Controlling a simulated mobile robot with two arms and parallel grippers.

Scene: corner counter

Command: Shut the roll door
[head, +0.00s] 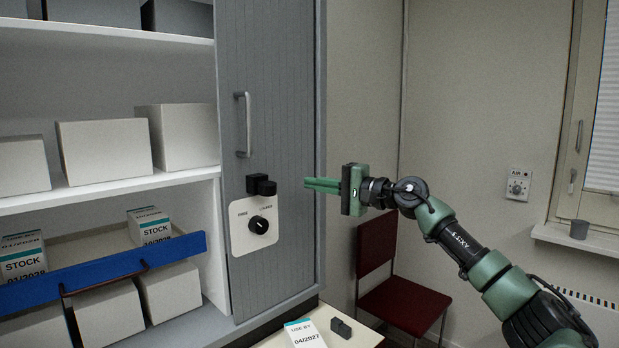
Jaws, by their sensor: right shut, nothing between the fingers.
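The grey slatted roll door (268,70) covers only the right part of the cabinet in the head view. Its left edge is beside open shelves. A vertical silver bar handle (243,124) is fixed near that left edge. Below the handle are a black block (260,184) and a white plate with a black knob (259,226). My right gripper (308,185) is shut and empty, with green fingers pointing left. It appears in front of the door's right edge, to the right of the handle and apart from it. My left gripper is not in view.
Open shelves hold white boxes (104,147), stock cartons (22,262) and a blue-fronted tray (103,272). Below right, a carton (305,335) and a small dark object (341,327) lie on a light surface. A dark red chair (404,306) stands behind my right arm.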

